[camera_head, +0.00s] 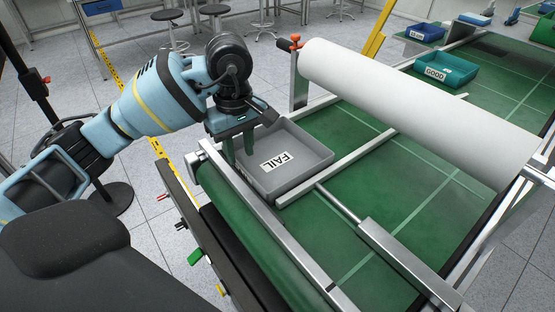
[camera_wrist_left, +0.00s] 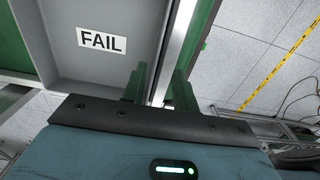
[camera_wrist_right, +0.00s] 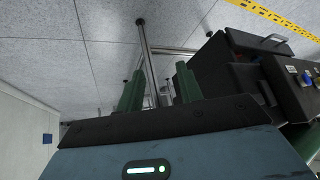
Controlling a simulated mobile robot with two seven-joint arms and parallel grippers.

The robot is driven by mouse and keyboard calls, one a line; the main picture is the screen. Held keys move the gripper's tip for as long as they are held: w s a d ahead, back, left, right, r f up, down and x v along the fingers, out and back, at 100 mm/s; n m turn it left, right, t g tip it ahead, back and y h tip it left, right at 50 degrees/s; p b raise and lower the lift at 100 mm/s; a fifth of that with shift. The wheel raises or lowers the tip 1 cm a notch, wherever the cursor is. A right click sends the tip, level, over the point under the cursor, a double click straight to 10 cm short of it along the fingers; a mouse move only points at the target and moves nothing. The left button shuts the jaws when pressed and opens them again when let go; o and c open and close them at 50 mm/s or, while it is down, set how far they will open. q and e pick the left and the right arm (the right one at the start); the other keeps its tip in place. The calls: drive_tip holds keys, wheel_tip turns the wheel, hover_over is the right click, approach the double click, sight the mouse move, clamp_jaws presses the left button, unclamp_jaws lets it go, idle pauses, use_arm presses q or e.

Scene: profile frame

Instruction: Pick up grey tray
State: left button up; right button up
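The grey tray (camera_head: 303,152) with a white FAIL label lies on the green conveyor belt, near the left rail in the head view. In the left wrist view the tray (camera_wrist_left: 95,70) fills the upper left. My left gripper (camera_head: 238,148) is open and points down at the tray's left side wall. In the left wrist view its green fingers (camera_wrist_left: 159,90) stand apart, one over the tray's inside and one beyond the wall. Whether they touch the wall is hard to tell. My right gripper (camera_wrist_right: 159,88) is open and empty, away from the tray and outside the head view.
A large white roller (camera_head: 410,95) crosses above the belt behind the tray. Metal bars (camera_head: 340,205) border the tray's right and front. A teal GOOD tray (camera_head: 445,70) and a blue tray (camera_head: 420,32) stand farther back. A dark machine (camera_wrist_right: 275,70) is near my right gripper.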

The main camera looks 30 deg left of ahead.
use_arm(q)
drive_tip(key=shift+w+a+f, duration=0.1)
drive_tip(key=shift+w+f, duration=0.05)
drive_tip(key=shift+f, duration=1.15)
drive_tip(key=shift+w+f, duration=0.1)
drive_tip(key=shift+f, duration=1.15)
clamp_jaws()
